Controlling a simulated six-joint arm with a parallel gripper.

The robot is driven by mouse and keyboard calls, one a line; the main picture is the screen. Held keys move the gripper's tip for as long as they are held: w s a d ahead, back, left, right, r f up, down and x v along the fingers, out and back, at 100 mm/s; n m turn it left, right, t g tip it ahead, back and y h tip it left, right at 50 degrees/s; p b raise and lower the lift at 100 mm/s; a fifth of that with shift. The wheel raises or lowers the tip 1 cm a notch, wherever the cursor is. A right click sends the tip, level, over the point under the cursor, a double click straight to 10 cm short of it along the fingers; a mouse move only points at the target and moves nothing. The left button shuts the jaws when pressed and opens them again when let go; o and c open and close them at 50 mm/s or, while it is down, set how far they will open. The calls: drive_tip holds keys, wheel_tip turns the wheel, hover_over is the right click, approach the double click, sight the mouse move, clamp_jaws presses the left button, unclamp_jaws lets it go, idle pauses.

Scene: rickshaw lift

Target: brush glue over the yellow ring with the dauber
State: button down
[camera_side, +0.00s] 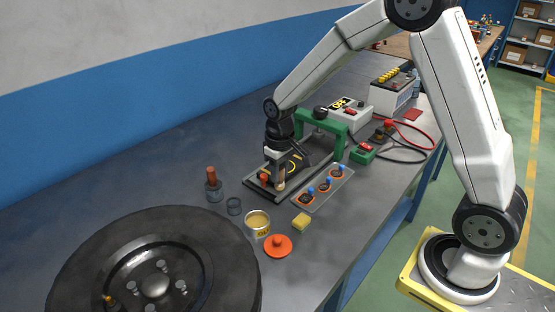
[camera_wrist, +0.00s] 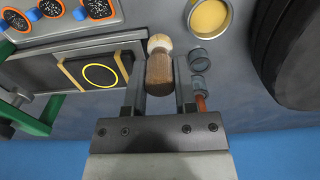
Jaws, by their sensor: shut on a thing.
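My gripper (camera_side: 274,172) is shut on the dauber (camera_wrist: 159,74), which has a brown wooden handle and a pale rounded tip. In the side view the dauber tip (camera_side: 281,185) hangs close over the near part of the dark board; whether it touches is unclear. The yellow ring (camera_wrist: 100,75) is marked on a black patch in the wrist view, left of the dauber and apart from it. In the side view the ring (camera_side: 294,166) is partly hidden by my gripper. The open glue tin (camera_side: 258,223) stands nearer the camera, and also shows in the wrist view (camera_wrist: 209,17).
A green clamp frame (camera_side: 323,122) arches behind the board. A tray of orange patches (camera_side: 323,190) lies to the right. A large wheel (camera_side: 120,235) fills the front left.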

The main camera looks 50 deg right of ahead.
drive_tip(key=w+d+r, duration=0.1)
drive_tip(key=w+d, duration=0.4)
drive_tip(key=d, duration=0.4)
drive_tip(key=w+d+r, duration=0.1)
drive_tip(key=w+d, duration=0.5)
drive_tip(key=d, duration=0.3)
drive_tip(key=shift+w, duration=0.25)
drive_tip(key=shift+f, duration=0.1)
